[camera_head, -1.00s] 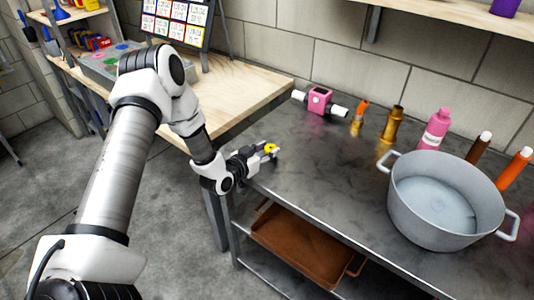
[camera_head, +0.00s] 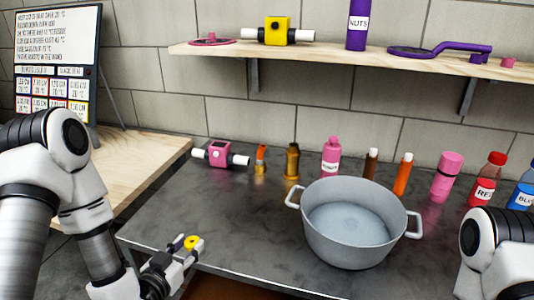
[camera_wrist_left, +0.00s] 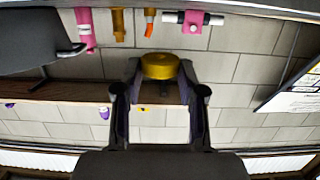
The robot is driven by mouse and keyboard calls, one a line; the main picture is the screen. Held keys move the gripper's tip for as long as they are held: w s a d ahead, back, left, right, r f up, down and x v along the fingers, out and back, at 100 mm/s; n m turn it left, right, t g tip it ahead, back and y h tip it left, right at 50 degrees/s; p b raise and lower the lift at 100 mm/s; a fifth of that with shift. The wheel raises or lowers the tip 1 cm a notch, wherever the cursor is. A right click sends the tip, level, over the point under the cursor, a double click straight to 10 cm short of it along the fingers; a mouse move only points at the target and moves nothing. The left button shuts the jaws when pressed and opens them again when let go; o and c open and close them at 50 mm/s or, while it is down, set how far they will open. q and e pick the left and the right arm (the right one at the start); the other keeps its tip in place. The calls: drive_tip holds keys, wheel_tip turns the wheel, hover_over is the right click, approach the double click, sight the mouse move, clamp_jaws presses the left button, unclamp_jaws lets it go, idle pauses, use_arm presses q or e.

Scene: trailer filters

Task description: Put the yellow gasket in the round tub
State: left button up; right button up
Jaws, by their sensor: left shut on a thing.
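The yellow gasket (camera_head: 192,242) is a small thick ring. It is held between the fingertips of my left gripper (camera_head: 187,249), above the front left part of the grey table. In the left wrist view the gasket (camera_wrist_left: 160,66) sits between the two dark fingers of that gripper (camera_wrist_left: 160,75). The round tub (camera_head: 340,252) is a grey pot with two side handles, standing to the right of the gripper and apart from it. Its inside looks empty. At the right edge my right arm shows, but its gripper is out of view.
A red bottle (camera_head: 487,181) is farther right. A wooden shelf (camera_head: 350,65) hangs above. Table between gripper and tub is clear.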

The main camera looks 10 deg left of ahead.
use_arm(q)
drive_tip(key=d+h+p, duration=0.1)
drive_tip(key=d, duration=0.2)
drive_tip(key=w+d+m+h+p, duration=0.1)
drive_tip(key=d, duration=0.1)
drive_tip(key=d+m, duration=0.1)
drive_tip(key=d, duration=0.2)
drive_tip(key=shift+w+d+f+g+h+p, duration=0.25)
drive_tip(key=shift+w+d+g+h+p, duration=0.05)
drive_tip(key=shift+w+g+h+p, duration=0.1)
drive_tip(key=d, duration=0.1)
drive_tip(key=w+d+n+y, duration=0.1)
drive_tip(key=shift+w+d+f+t+p, duration=0.1)
drive_tip(key=shift+w+d+t+p, duration=0.2)
drive_tip(key=shift+d, duration=0.05)
drive_tip(key=shift+w+a+r+n+y, duration=0.15)
drive_tip(key=shift+w+a+n+y, duration=0.15)
drive_tip(key=shift+a+n+y, duration=0.25)
drive_tip(key=shift+w+a+r+n+y, duration=0.1)
drive_tip(key=shift+w+a+n+y, duration=0.2)
drive_tip(key=shift+y, duration=0.35)
drive_tip(key=shift+a+f+y, duration=0.1)
drive_tip(key=shift+a+y, duration=0.2)
